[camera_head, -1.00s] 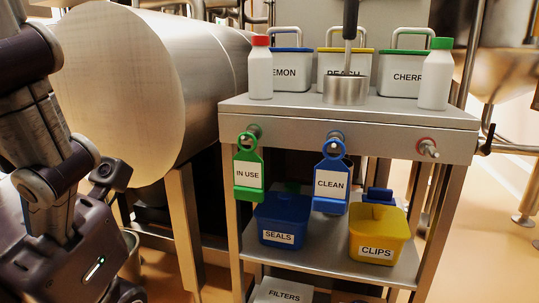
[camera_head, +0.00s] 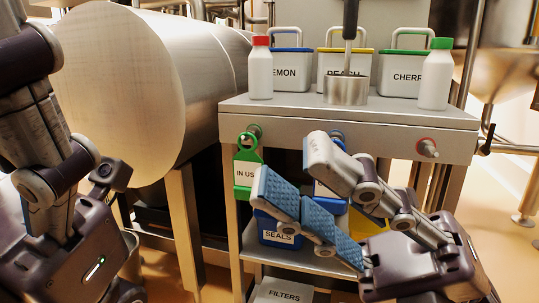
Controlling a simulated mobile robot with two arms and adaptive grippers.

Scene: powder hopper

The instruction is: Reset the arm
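My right gripper (camera_head: 291,168) reaches in from the lower right, in front of the cart. Its two fingers stand apart, with blue pads showing, and nothing is between them. It covers most of the blue CLEAN tag (camera_head: 321,189) and much of the yellow CLIPS bin (camera_head: 368,228); I cannot tell whether it touches either. My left arm comes in at the left edge, and its gripper body (camera_head: 75,262) with a green light is low at the left. Its fingertips are not clearly shown, so its opening cannot be judged.
The steel cart (camera_head: 290,128) carries lidded tubs, a metal scoop (camera_head: 347,90), a red-capped bottle (camera_head: 260,72) and a green-capped bottle (camera_head: 435,76). The green IN USE tag (camera_head: 246,158) hangs left; the right peg (camera_head: 427,149) is bare. A blue SEALS bin (camera_head: 277,232) is below.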

